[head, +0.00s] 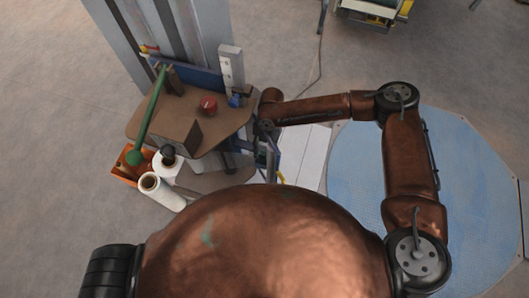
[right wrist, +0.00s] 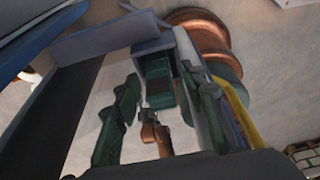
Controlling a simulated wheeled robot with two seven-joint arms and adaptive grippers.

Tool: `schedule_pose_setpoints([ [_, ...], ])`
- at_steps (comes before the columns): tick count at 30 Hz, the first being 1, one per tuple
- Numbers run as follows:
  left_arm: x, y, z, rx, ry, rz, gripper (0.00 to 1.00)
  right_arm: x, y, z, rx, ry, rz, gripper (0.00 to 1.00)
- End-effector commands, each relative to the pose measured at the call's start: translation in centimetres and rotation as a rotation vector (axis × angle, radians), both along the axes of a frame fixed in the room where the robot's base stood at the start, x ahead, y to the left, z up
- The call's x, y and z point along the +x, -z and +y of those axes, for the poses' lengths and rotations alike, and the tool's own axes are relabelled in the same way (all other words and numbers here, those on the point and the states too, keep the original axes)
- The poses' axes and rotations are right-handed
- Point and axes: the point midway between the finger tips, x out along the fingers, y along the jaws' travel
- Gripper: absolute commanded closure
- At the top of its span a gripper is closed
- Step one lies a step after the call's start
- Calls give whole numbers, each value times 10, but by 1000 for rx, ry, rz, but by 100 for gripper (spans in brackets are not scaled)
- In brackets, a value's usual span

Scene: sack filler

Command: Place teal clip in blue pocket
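My right arm reaches in from the right, and its gripper (head: 267,150) is beside the right edge of the brown worktop, small and partly hidden. In the right wrist view its two dark green fingers (right wrist: 160,112) stand apart, with a clear gap between them. A dark teal-green block (right wrist: 160,82), which may be the teal clip, shows beyond the gap inside a grey frame; no finger visibly closes on it. A small blue part (head: 236,101) is at the foot of a pale upright bracket; I cannot tell if it is the blue pocket. My left gripper is not in view.
The worktop (head: 218,125) carries a red knob (head: 208,105), a brown block and a green rod (head: 150,115). An orange bin (head: 128,165) and white rolls (head: 160,190) stand at its lower left. A yellow strip (right wrist: 240,112) runs close beside my right finger.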

Motion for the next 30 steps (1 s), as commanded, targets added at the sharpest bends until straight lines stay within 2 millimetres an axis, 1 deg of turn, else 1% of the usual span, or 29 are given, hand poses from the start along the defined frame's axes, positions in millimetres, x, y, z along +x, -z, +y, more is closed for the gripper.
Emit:
schedule_pose_setpoints([
  [5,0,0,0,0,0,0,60,0,-2,0,0,0,-1,62],
  [10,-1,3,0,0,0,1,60,6,-14,-2,1,1,-1,62],
  [12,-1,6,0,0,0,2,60,19,-12,-7,-2,4,-2,62],
  [21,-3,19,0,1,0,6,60,81,-11,-29,0,4,-1,62],
  [27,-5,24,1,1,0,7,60,107,-12,-39,1,0,0,62],
  [30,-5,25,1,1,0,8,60,113,-13,-42,1,-1,0,62],
])
